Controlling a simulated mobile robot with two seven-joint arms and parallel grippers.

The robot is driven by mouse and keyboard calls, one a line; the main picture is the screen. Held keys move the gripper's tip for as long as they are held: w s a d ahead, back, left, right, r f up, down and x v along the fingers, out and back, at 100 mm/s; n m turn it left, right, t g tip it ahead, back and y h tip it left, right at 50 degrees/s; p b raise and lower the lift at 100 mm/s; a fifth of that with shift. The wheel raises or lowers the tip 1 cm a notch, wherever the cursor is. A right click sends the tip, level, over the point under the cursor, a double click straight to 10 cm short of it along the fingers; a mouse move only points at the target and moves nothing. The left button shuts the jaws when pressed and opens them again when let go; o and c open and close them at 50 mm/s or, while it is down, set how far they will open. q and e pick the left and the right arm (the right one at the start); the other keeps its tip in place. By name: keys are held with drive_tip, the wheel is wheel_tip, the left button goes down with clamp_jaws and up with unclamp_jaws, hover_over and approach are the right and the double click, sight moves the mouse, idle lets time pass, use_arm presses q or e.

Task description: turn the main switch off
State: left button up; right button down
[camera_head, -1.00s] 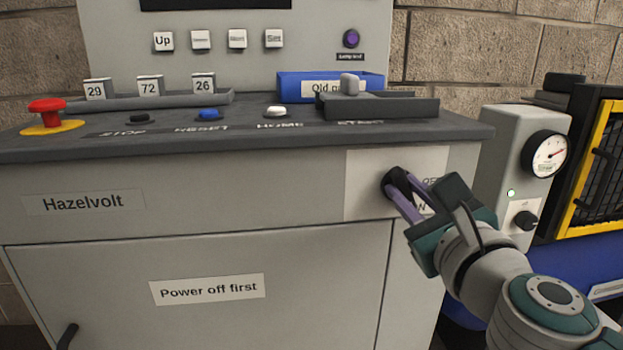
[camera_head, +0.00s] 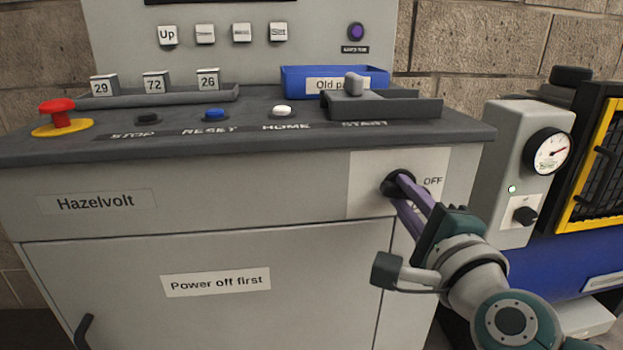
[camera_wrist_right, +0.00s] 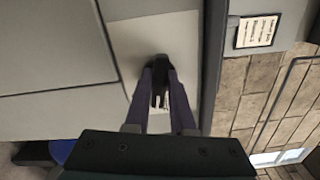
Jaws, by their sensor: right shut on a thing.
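The main switch (camera_head: 392,186) is a black rotary knob on a pale plate (camera_head: 369,164) at the upper right of the grey cabinet front. The word OFF shows at the right of the knob; lettering below is mostly hidden by my gripper. My right gripper (camera_head: 402,181), with purple fingers, is shut on the knob. In the right wrist view the dark knob (camera_wrist_right: 160,92) sits between the two fingertips (camera_wrist_right: 160,72). The knob's exact angle is hard to tell behind the fingers. My left gripper is in neither view.
The console top holds a red emergency button (camera_head: 60,114), a blue tray (camera_head: 303,79) and a dark slab with a grey knob (camera_head: 381,108). A grey box with a gauge (camera_head: 550,150) and a yellow-framed cage (camera_head: 592,165) stand at the right. A "Power off first" label (camera_head: 217,283) is on the door.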

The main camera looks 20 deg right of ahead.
drive_tip(key=shift+n+p, duration=0.3)
drive_tip(key=shift+n, duration=0.9)
drive_tip(key=shift+f, duration=0.1)
drive_tip(key=c, duration=0.8)
unclamp_jaws()
drive_tip(key=shift+o, duration=0.2)
drive_tip(key=p+v, duration=0.1)
drive_tip(key=v, duration=0.9)
drive_tip(key=shift+a, duration=0.1)
